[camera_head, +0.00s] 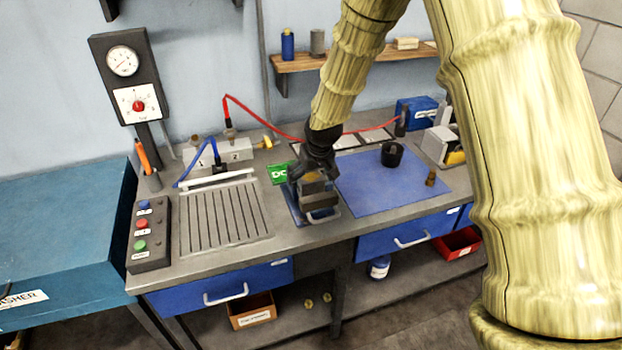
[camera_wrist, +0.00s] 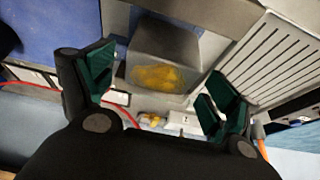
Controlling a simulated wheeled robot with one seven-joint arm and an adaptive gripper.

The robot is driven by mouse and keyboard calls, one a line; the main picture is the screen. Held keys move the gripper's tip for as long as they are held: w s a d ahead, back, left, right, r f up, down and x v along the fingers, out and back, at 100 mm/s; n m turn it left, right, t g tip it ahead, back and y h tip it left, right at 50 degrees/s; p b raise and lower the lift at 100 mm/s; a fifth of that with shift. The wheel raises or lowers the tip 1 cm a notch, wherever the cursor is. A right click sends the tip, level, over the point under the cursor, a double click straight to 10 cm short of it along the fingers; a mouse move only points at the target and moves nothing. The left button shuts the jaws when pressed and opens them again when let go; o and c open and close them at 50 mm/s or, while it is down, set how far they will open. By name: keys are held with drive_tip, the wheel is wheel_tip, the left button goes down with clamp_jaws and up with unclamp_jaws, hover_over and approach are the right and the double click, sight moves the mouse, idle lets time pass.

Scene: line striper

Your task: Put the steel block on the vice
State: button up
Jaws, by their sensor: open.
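My gripper (camera_head: 318,165) is over the vice (camera_head: 322,202) at the front of the bench. In the wrist view my gripper (camera_wrist: 158,78) is open, with its green-padded fingers apart on either side of a grey steel block (camera_wrist: 165,42). The block has a yellowish patch on its near face, and gaps show between it and the fingers. In the head view the block (camera_head: 312,186) is partly hidden under my gripper, at the top of the vice. I cannot tell exactly how it rests there.
A blue mat (camera_head: 375,195) with a black cup (camera_head: 391,154) lies to the right. A slatted tray (camera_head: 222,215) and a button box (camera_head: 150,235) are to the left. A green box (camera_head: 278,173) and red and blue hoses are close behind.

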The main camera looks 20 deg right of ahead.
drive_tip(key=b+v, duration=0.2)
drive_tip(key=v, duration=0.8)
drive_tip(key=shift+s+r+b, duration=0.25)
drive_tip(key=shift+r+b, duration=0.1)
drive_tip(key=shift+b, duration=0.05)
